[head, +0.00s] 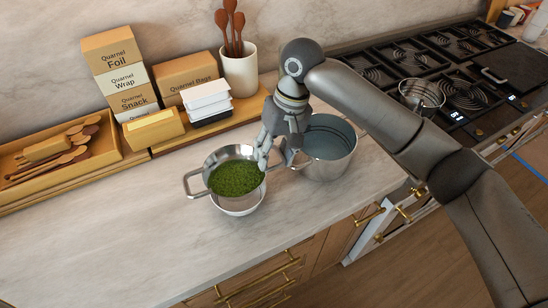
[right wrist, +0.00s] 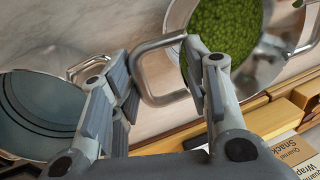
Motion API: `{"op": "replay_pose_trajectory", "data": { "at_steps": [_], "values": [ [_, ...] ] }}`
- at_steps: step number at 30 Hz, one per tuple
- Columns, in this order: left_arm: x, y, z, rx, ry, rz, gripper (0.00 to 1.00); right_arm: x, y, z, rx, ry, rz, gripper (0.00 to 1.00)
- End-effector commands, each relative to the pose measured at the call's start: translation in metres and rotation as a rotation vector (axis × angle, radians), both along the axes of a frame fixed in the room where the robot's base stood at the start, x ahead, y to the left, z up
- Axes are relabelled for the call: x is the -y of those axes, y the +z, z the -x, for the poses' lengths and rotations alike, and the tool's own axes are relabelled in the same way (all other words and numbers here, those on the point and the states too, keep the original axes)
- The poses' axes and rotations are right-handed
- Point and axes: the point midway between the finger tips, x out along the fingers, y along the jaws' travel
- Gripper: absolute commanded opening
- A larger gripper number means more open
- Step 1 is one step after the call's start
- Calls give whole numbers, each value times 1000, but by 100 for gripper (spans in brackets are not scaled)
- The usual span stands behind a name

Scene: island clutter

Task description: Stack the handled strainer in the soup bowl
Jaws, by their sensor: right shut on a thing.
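The handled strainer (head: 216,160) is a metal bowl with a loop handle on each side and green peas (head: 236,178) inside. It is over the pale soup bowl (head: 240,209), whose lower front shows beneath it. Whether the strainer rests in the bowl or hovers just above cannot be told. My right gripper (head: 273,160) is at the strainer's right side, shut on its handle. In the right wrist view the handle (right wrist: 146,82) passes between the fingers, with the peas (right wrist: 225,30) beyond. My left gripper is not in view.
A large metal pot (head: 331,150) stands close to the right of my right gripper. Behind are a utensil tray (head: 60,160), boxes (head: 113,65), stacked white containers (head: 207,100) and a crock of spoons (head: 239,72). The stove is at right. The front-left counter is clear.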

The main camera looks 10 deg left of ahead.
Motion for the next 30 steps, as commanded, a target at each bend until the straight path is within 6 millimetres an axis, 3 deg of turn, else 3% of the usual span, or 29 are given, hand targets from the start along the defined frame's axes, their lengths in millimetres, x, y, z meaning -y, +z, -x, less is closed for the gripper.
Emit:
{"op": "replay_pose_trajectory", "data": {
  "at_steps": [7,21,22,26,30],
  "values": [
    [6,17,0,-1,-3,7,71,-1,-29,-1,-2,-1,0,5],
    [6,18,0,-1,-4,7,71,-1,-37,-1,0,0,-1,5],
    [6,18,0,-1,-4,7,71,-1,-37,-1,0,-1,1,47],
    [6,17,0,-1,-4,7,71,-1,-37,-1,0,-1,1,64],
    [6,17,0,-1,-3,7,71,0,-37,-1,0,-1,1,65]
  ]
}}
